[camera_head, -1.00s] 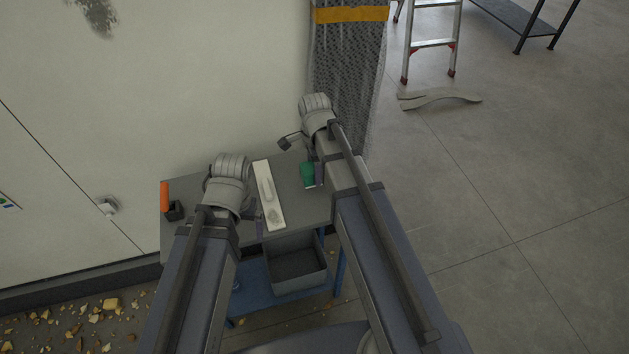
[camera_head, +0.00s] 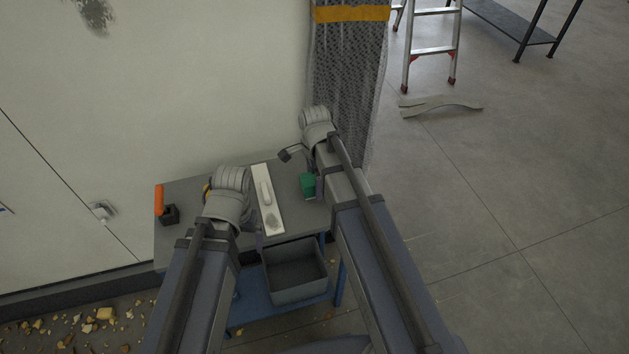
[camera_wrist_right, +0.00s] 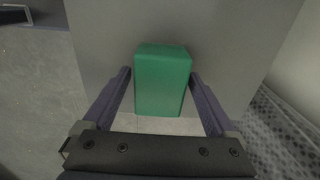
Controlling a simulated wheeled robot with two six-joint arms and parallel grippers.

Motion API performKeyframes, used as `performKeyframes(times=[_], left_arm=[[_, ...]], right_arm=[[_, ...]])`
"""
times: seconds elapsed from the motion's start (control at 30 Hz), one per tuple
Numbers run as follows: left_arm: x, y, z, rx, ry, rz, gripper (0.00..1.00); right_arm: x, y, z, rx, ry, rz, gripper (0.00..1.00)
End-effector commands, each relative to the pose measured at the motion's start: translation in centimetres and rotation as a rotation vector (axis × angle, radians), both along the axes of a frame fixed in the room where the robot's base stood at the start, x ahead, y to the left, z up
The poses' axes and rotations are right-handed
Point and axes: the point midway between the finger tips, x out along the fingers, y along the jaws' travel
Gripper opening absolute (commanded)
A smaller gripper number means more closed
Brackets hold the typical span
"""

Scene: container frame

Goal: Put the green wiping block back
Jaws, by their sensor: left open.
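The green wiping block (camera_head: 307,184) is at the right part of the grey table, beside the fingers of my right gripper (camera_head: 318,186). In the right wrist view the green block (camera_wrist_right: 162,82) sits between the two fingers of my right gripper (camera_wrist_right: 161,78), which flank it closely. The right gripper appears shut on it; a thin gap at the left finger cannot be ruled out. The block's height above the table is unclear. My left gripper (camera_head: 259,241) is open near the table's front edge, mostly hidden behind its wrist.
A white float-like board (camera_head: 264,184) lies mid-table (camera_head: 238,167). An orange object (camera_head: 158,200) and a black holder (camera_head: 170,215) are at the left. A grey bin (camera_head: 296,292) is below the front edge. A wall stands behind; a mesh-wrapped column (camera_head: 348,80) is at the back right.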

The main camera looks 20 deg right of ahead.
Motion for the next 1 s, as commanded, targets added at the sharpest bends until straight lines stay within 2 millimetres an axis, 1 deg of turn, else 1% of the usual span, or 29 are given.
performKeyframes(times=[0.33, 0.53, 0.77, 1.0], left_arm=[[0.0, 0.0, 0.1, 0.0, 0.0, 0.0, 0.98], [0.0, 0.0, 1.1, 0.0, 0.0, 0.0, 0.98], [0.0, 0.0, 3.8, 0.0, 0.0, 0.0, 0.98], [0.0, 0.0, 7.4, 0.0, 0.0, 0.0, 0.98]], right_arm=[[0.0, 0.0, 0.1, 0.0, 0.0, 0.0, 0.98], [0.0, 0.0, 1.1, 0.0, 0.0, 0.0, 0.98], [0.0, 0.0, 3.8, 0.0, 0.0, 0.0, 0.98], [0.0, 0.0, 7.4, 0.0, 0.0, 0.0, 0.98]])
